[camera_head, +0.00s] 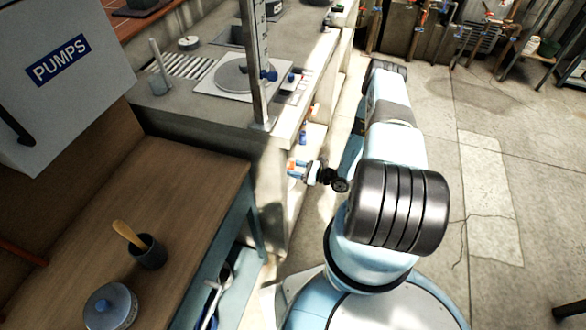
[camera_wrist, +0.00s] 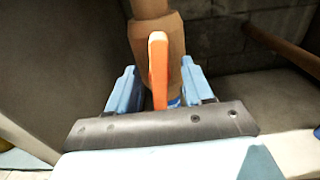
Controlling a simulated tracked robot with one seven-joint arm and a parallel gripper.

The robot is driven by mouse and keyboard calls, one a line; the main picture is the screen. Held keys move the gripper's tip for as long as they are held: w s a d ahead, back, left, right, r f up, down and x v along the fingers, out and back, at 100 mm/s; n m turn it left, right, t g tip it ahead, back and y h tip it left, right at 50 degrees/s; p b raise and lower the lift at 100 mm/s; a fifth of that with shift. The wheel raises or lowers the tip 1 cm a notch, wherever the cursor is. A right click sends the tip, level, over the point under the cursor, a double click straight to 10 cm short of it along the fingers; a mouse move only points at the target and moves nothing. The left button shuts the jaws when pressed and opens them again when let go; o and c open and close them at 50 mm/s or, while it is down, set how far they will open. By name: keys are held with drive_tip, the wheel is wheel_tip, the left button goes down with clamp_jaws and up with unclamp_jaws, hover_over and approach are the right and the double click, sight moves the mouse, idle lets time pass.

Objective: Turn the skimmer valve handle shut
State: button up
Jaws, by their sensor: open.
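In the wrist view an orange lever handle (camera_wrist: 158,68) stands upright in front of a brown pipe (camera_wrist: 165,30). I take it for the skimmer valve handle, though no label shows. My gripper (camera_wrist: 159,76) is open, with one pale blue finger on each side of the handle. Gaps show between the handle and both fingers. The handle's lower end runs down behind the dark palm edge, with a bit of blue beside it.
A concrete counter (camera_head: 215,125) runs along the left of my arm. Small orange and blue fittings (camera_head: 297,169) stick out from its side. A wooden bench (camera_head: 190,195) with a dark cup (camera_head: 148,252) is at the lower left. The floor (camera_head: 490,200) on the right is open.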

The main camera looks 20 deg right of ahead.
drive_tip(key=shift+a, duration=0.1)
drive_tip(key=shift+c, duration=0.2)
clamp_jaws()
